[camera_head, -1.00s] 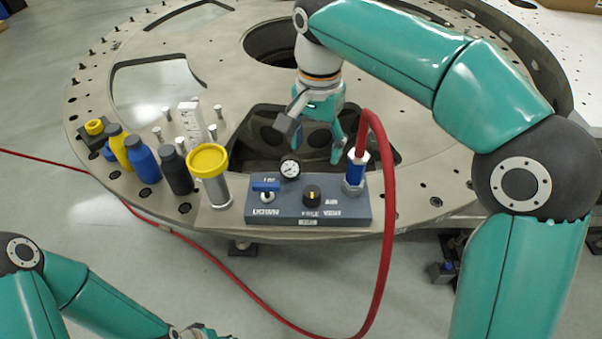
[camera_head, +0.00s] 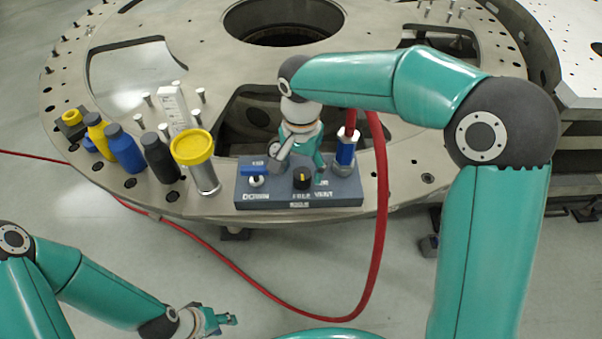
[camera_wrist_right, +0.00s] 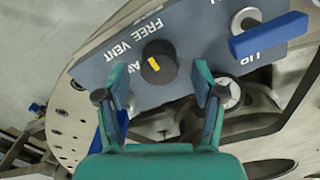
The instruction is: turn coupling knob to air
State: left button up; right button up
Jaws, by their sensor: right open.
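The coupling knob (camera_head: 302,180) is black with a yellow mark and sits on the blue-grey panel box (camera_head: 250,193). In the right wrist view the knob (camera_wrist_right: 165,70) has FREE, VENT and a partly covered AIR label beside it. Which label the mark points to is not clear. My right gripper (camera_head: 297,170) is over the panel. Its fingers (camera_wrist_right: 160,88) are open, spread to either side of the knob and a little short of it, with nothing held. My left gripper (camera_head: 224,320) is low at the front, away from the panel; its jaw opening is too small to judge.
A blue lever (camera_head: 254,171) is left of the knob. A blue hose fitting (camera_head: 346,152) with a red hose (camera_head: 381,230) stands right. The gauge (camera_wrist_right: 228,93) is close to one finger. A yellow-capped cylinder (camera_head: 206,178) and several bottles stand left on the plate.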

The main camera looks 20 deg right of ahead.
jog(key=shift+f, duration=1.35)
jog(key=shift+c, duration=0.3)
jog(key=c, duration=1.1)
